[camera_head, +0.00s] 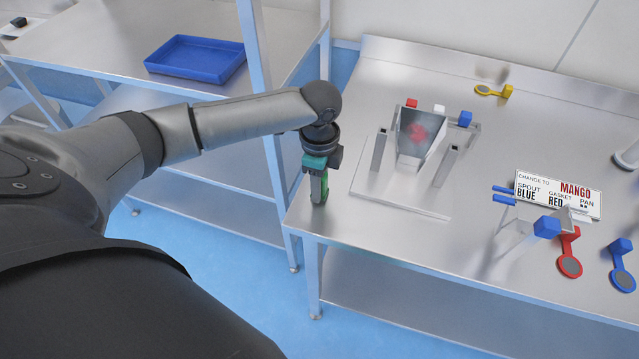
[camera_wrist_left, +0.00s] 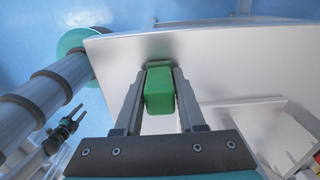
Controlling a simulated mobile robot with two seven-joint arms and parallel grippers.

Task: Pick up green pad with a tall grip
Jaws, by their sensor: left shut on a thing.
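The green pad (camera_wrist_left: 160,92) is a small green block with rounded edges. In the left wrist view it sits between the two fingers of my left gripper (camera_wrist_left: 156,88), which is shut on it. In the head view my left gripper (camera_head: 319,190) points down at the left end of the steel table, and the green pad (camera_head: 325,187) shows partly behind the fingers. I cannot tell whether its lower end touches the table. A small dark gripper, seemingly my right one (camera_wrist_left: 72,122), shows at the left of the wrist view, too small to read.
The steel table (camera_head: 400,255) holds a fixture with a tapered pan (camera_head: 418,135) and upright posts close to the right of my left gripper. A blue tray (camera_head: 195,60) sits on the left shelf.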

